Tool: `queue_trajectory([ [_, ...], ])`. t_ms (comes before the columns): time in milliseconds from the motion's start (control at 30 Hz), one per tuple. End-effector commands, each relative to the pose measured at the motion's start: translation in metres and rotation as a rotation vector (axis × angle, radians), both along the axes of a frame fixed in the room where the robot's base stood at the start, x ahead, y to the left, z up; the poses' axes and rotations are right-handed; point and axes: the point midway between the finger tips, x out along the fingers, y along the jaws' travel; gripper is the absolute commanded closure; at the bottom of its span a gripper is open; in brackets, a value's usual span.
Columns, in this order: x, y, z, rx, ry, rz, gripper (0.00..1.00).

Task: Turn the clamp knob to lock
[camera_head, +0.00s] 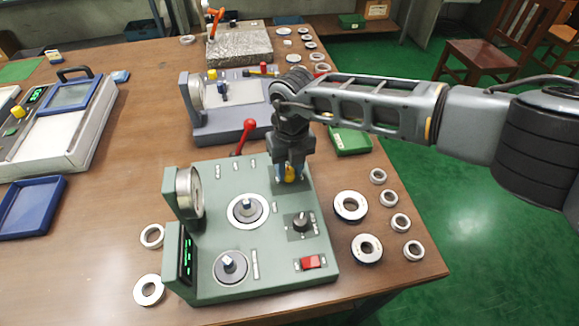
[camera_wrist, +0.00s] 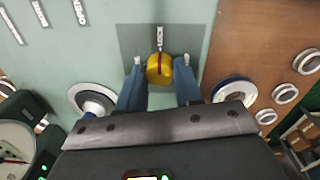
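The clamp knob (camera_wrist: 160,70) is yellow and sits on a grey plate at the far right corner of the green test device (camera_head: 210,280). In the head view my gripper (camera_head: 290,172) covers most of the knob, with a bit of yellow showing between the fingers.
The device also carries a dial gauge (camera_head: 188,192), a red-tipped lever (camera_head: 243,136), a black rotary knob (camera_head: 301,222) and a red switch (camera_head: 311,262). Loose bearing rings (camera_head: 350,205) lie right of it. A grey device (camera_head: 215,125) and a green tray (camera_head: 350,140) stand behind.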

Motion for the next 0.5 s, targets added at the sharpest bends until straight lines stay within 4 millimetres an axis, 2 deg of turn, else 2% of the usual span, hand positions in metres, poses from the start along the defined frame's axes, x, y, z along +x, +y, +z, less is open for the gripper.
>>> queue_trajectory([
  [33,0.0005,0.0003,0.0007,0.0,-0.001,0.0,0.6],
  [233,-0.0002,-0.0002,0.0001,-0.001,0.0,0.001,0.42],
  [500,-0.0003,-0.0006,0.0017,-0.002,0.001,0.001,0.42],
])
